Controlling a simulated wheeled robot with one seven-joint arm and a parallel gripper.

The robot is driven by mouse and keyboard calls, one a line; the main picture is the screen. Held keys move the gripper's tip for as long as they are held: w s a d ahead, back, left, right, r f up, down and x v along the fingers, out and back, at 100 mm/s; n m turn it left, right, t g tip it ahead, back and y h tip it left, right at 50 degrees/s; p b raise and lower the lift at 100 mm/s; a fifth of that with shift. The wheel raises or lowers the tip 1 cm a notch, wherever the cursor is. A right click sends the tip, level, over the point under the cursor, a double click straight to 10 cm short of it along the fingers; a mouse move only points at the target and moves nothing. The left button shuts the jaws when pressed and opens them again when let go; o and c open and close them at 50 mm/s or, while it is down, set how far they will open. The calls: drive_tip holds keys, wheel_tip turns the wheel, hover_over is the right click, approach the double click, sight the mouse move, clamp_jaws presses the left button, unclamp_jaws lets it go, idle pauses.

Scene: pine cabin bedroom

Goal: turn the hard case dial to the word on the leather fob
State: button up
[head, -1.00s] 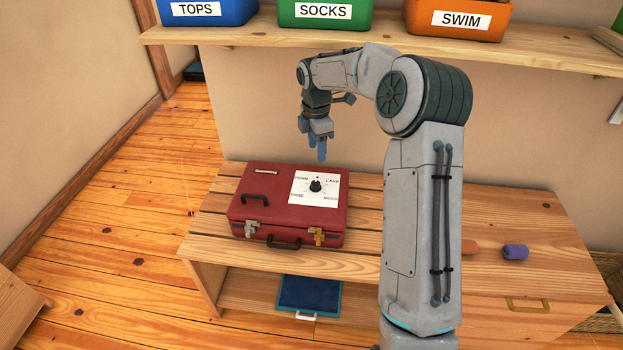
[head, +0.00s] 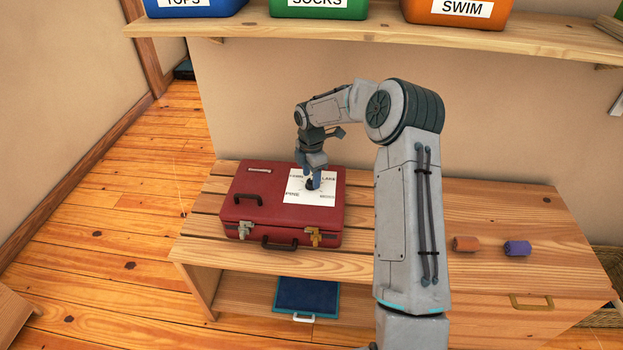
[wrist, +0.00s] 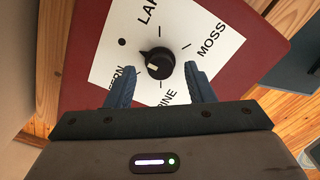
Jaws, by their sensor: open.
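The red hard case (head: 240,210) lies shut on the slatted bench. My gripper (head: 314,183) points down at the dial. In the wrist view its blue fingers are open, one on each side of the dial, with visible gaps. No leather fob can be made out.
An orange cylinder (head: 466,244) and a purple cylinder (head: 517,248) lie on the bench at right. A shelf (head: 370,37) with blue, green and orange labelled bins runs above. A blue tray (head: 307,296) is on the lower shelf.

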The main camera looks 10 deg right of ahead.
drive_tip(key=shift+f, duration=0.55)
drive_tip(key=c, duration=1)
